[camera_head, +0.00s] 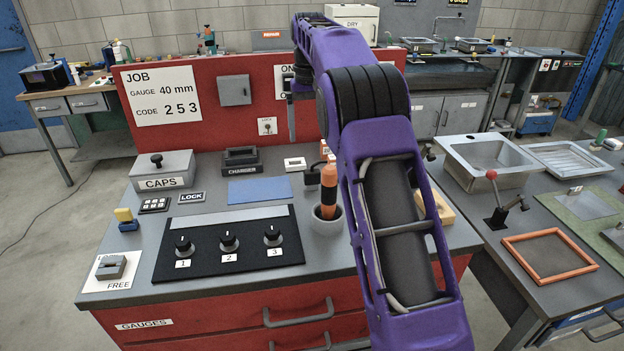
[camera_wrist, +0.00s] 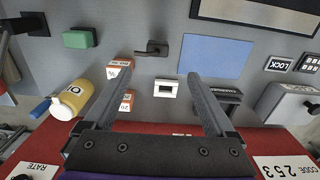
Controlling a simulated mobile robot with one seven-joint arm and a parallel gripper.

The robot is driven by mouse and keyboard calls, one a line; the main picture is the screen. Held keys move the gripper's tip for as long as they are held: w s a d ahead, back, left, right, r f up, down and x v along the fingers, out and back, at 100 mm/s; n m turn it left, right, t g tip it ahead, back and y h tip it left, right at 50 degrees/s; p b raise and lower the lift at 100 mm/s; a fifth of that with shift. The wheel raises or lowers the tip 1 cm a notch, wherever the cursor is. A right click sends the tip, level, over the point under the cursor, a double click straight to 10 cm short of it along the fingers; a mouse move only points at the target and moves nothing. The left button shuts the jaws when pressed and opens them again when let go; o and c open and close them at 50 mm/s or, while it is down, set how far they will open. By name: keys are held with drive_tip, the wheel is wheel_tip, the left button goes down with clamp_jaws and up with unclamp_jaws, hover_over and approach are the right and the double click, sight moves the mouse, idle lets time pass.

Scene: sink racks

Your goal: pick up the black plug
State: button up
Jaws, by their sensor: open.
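The black plug (camera_head: 312,177) appears to be the small dark piece on the grey bench top, right of the blue mat and left of the cup with the orange-handled tool. In the wrist view the dark piece (camera_wrist: 151,48) lies just beyond my fingertips, near the middle. My gripper (camera_wrist: 158,72) is open and empty, its two fingers wide apart. In the head view my gripper (camera_head: 291,120) hangs in front of the red back panel, above the bench, partly hidden by my arm.
A white-framed piece (camera_wrist: 166,88) sits between the fingers in the wrist view. Orange labelled blocks (camera_wrist: 120,70), a yellow oil bottle (camera_wrist: 70,98) and a green block (camera_wrist: 80,38) stand to the left. The blue mat (camera_head: 259,190) is flat. The cup (camera_head: 327,222) stands near my arm.

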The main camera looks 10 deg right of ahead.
hover_over(312, 171)
drive_tip(key=f, duration=0.5)
drive_tip(key=shift+w+a+f, duration=0.15)
drive_tip(key=shift+w+a, duration=0.05)
drive_tip(key=shift+a, duration=0.05)
drive_tip(key=shift+s+d+f, duration=0.1)
drive_tip(key=shift+d+f, duration=0.05)
drive_tip(key=shift+f, duration=1.25)
drive_tip(key=shift+s+d+f, duration=0.1)
drive_tip(key=shift+f, duration=1.25)
drive_tip(key=shift+c, duration=0.2)
clamp_jaws()
